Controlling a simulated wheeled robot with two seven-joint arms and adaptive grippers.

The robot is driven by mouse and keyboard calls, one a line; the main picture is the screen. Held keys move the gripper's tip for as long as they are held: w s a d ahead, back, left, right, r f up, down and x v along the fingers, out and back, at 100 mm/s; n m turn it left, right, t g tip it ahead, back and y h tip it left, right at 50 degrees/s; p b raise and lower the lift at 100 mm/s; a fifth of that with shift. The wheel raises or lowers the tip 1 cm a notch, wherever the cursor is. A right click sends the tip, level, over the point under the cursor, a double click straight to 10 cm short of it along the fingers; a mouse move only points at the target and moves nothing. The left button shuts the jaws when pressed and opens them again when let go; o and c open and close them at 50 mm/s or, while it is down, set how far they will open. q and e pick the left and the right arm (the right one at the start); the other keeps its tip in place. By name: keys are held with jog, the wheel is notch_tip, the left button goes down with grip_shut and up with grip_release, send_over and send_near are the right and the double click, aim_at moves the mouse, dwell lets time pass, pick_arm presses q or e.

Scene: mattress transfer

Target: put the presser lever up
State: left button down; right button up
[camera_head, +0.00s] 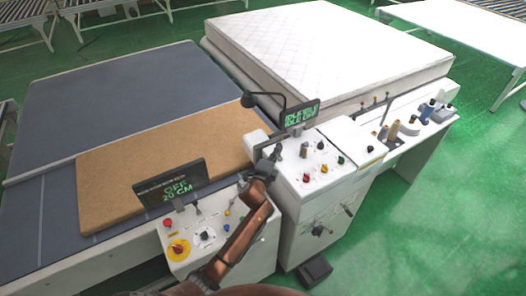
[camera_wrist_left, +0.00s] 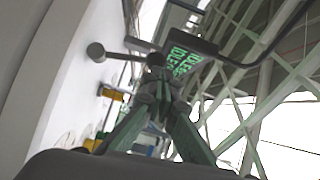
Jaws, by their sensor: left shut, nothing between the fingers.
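The white control console (camera_head: 330,166) stands in the middle, with a display (camera_head: 300,115) on top. My left gripper (camera_head: 274,155) is at the console's left upper edge, beside the display. Its fingers (camera_wrist_left: 156,92) are shut in the wrist view and hold nothing. Just beyond the fingertips, a grey round-ended rod (camera_wrist_left: 110,54) shows beside the white panel. I cannot tell for sure whether it is the presser lever or whether the fingers touch it. A small dark lever (camera_head: 304,150) stands on the console top. My right gripper is not in view.
A lower panel (camera_head: 180,262) with a display reading "OFF 20 CM" (camera_head: 172,186) stands at the front. A brown board (camera_head: 150,165) lies on the grey table (camera_head: 110,95). A white mattress (camera_head: 325,45) lies behind. Coloured knobs and thread spools (camera_head: 394,130) are on the right. A black pedal (camera_head: 314,271) is on the floor.

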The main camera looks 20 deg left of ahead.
pick_arm(q)
jog(key=shift+w+a, duration=0.1)
jog(key=shift+w, duration=0.2)
jog(key=shift+w+a, duration=0.15)
jog(key=shift+w+a+r, duration=0.1)
jog(key=shift+w+a, duration=0.25)
jog(key=shift+a, duration=0.3)
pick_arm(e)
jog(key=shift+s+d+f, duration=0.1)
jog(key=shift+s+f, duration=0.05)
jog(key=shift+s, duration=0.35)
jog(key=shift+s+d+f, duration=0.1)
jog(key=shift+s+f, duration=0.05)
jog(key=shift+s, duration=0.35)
pick_arm(q)
jog(key=shift+w, duration=0.1)
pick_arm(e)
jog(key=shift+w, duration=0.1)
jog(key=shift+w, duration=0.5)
